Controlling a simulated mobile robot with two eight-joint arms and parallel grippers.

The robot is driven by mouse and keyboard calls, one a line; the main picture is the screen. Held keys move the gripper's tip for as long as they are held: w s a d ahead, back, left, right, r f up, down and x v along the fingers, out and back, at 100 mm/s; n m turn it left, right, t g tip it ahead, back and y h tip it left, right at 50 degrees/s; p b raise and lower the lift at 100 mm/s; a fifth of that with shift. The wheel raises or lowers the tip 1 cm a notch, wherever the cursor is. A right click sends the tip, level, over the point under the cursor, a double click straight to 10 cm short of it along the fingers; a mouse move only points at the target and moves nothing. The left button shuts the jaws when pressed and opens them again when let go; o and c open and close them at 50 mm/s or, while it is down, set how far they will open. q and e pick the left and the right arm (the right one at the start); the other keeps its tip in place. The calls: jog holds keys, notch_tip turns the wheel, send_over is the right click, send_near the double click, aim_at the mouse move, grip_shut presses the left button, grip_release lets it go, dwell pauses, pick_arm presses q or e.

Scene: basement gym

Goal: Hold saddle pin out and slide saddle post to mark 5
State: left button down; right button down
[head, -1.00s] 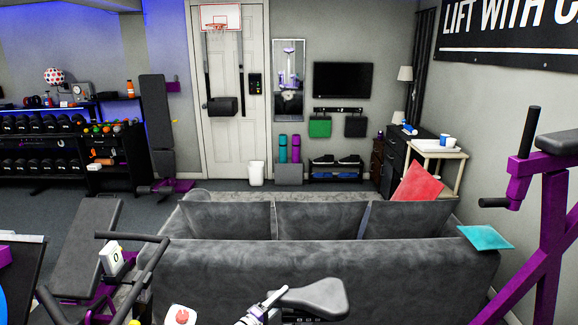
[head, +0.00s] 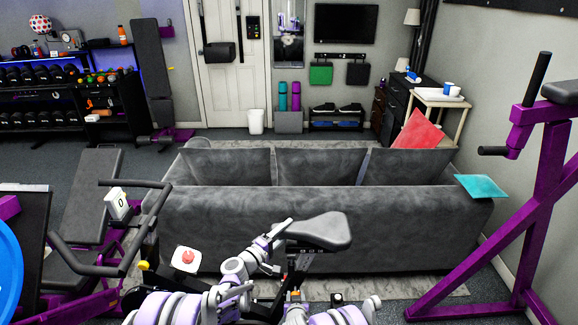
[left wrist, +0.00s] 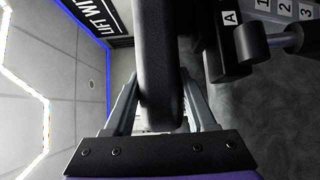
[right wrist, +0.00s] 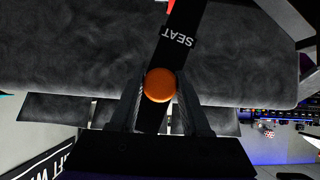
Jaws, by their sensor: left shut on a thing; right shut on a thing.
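The black saddle (head: 318,231) stands in the lower middle of the head view. My left gripper (head: 277,234) is shut on its narrow end; the left wrist view shows the dark padded saddle (left wrist: 158,70) between the fingers. Below, my right gripper (right wrist: 160,95) is shut on the round orange saddle pin (right wrist: 160,85), in front of a black post marked SEAT (right wrist: 180,38). In the left wrist view a number scale (left wrist: 284,8) reads 1, 2, 3, near a block marked A (left wrist: 231,22). Mark 5 and the pin's depth cannot be made out.
A grey sofa (head: 230,225) stands right behind the saddle. Handlebars (head: 110,230) with a white counter reading 0 (head: 117,203) and a red button box (head: 187,259) are at left. A purple rack (head: 535,215) stands at right. A grey bench (head: 88,195) is at far left.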

pick_arm(q)
jog(key=shift+d+r, duration=0.3)
jog(key=shift+r, duration=0.7)
jog(key=shift+d+r, duration=0.25)
jog(key=shift+r, duration=0.7)
pick_arm(e)
jog(key=shift+f, duration=0.1)
pick_arm(q)
jog(key=shift+a+f, duration=0.1)
jog(key=shift+f, duration=0.1)
pick_arm(e)
jog(key=shift+w, duration=0.55)
grip_release()
dwell(0.4)
pick_arm(q)
jog(key=shift+w, duration=0.1)
pick_arm(e)
jog(key=shift+r, duration=0.2)
